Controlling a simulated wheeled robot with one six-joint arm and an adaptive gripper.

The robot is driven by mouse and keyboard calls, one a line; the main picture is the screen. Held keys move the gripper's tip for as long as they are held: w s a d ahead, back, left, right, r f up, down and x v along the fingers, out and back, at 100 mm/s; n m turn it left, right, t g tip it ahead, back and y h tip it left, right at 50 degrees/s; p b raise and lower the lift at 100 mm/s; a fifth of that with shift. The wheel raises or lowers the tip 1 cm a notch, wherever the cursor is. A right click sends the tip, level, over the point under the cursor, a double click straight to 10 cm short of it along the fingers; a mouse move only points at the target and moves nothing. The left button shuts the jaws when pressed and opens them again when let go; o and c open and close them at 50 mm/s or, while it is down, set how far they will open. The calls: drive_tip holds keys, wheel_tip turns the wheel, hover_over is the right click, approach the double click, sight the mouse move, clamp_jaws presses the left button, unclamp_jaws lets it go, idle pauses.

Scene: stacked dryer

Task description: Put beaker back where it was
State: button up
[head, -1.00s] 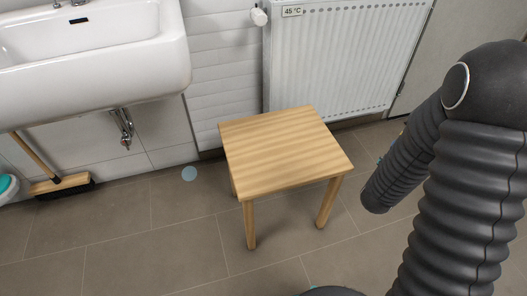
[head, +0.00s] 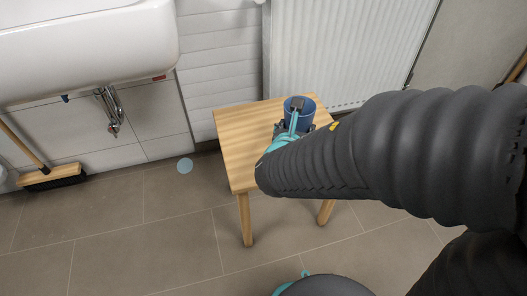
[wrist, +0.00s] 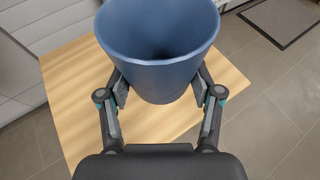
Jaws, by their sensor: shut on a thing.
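A blue beaker (head: 299,107) is over the right back part of the wooden stool (head: 236,136) in the head view. In the wrist view the beaker (wrist: 158,60) is upright, open at the top and looks empty. My gripper (wrist: 160,88) has a finger on each side of the beaker and is shut on it. The stool top (wrist: 75,95) shows beneath the beaker. I cannot tell whether the beaker's base touches the stool. My forearm hides the right front of the stool in the head view.
A white radiator (head: 340,50) stands behind the stool. A white sink (head: 85,50) with a drain pipe is at the left. A broom (head: 50,177) rests on the floor at far left. The tiled floor (head: 140,235) in front is mostly clear.

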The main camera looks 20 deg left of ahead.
drive_tip(key=s+a+n+y+b, duration=0.2)
drive_tip(key=s+a, duration=0.4)
drive_tip(key=s, duration=0.3)
drive_tip(key=b, duration=0.3)
hover_over(262, 150)
wheel_tip(262, 150, down, 6)
drive_tip(key=shift+f, duration=0.15)
drive_tip(key=shift+f+b, duration=0.65)
drive_tip(key=shift+f, duration=1.35)
drive_tip(key=shift+f, duration=0.25)
drive_tip(key=o, duration=1.2)
drive_tip(key=shift+r, duration=0.1)
drive_tip(key=shift+o, duration=0.2)
